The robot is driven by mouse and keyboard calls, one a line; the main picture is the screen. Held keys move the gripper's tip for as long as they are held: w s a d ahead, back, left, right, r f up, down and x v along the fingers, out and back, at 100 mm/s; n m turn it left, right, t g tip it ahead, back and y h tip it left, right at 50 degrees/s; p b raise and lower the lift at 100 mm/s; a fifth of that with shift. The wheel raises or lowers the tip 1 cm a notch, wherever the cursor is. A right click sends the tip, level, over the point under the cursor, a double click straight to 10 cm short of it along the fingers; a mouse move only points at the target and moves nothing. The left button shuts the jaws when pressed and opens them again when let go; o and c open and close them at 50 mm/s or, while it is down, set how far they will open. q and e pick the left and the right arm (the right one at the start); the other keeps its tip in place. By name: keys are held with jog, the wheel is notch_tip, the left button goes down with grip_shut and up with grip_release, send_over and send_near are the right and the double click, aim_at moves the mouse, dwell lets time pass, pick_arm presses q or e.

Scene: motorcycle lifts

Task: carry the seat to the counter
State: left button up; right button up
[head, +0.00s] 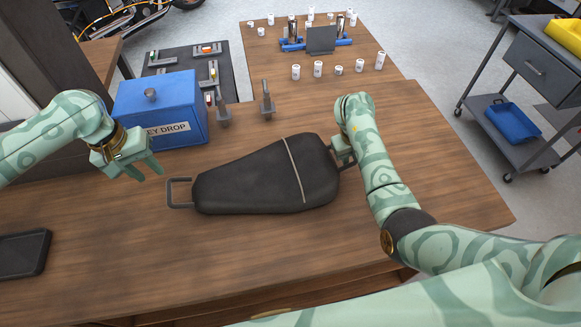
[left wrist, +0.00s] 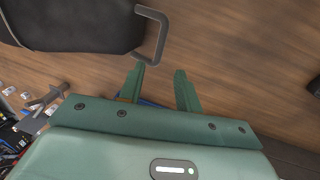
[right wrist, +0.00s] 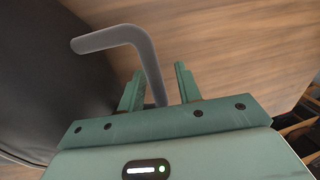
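The black seat (head: 262,178) lies flat on the wooden counter top (head: 430,200), with a light strap across it and a grey loop handle at each end. My left gripper (head: 147,170) is open and empty, above and left of the left handle (head: 178,193). In the left wrist view this handle (left wrist: 151,38) is just beyond the fingertips (left wrist: 158,70), apart from them. My right gripper (head: 347,160) is at the seat's right end. In the right wrist view its fingers (right wrist: 157,73) are open, with the right handle's bar (right wrist: 130,38) running between them.
A blue key drop box (head: 165,108) stands behind the left gripper. Small upright metal pieces (head: 267,98) stand behind the seat. White cylinders and a blue stand (head: 318,42) are at the back. A black tablet (head: 22,254) lies front left. The counter right of my right arm is clear.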

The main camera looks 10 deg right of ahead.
jog(key=shift+r, duration=0.25)
pick_arm(q)
jog(key=r, duration=0.2)
jog(key=shift+a+r, duration=0.25)
jog(key=shift+r, duration=0.05)
pick_arm(e)
notch_tip(320, 180, up, 11)
jog(key=a, duration=0.2)
jog(key=shift+a, duration=0.2)
jog(key=shift+s, duration=0.1)
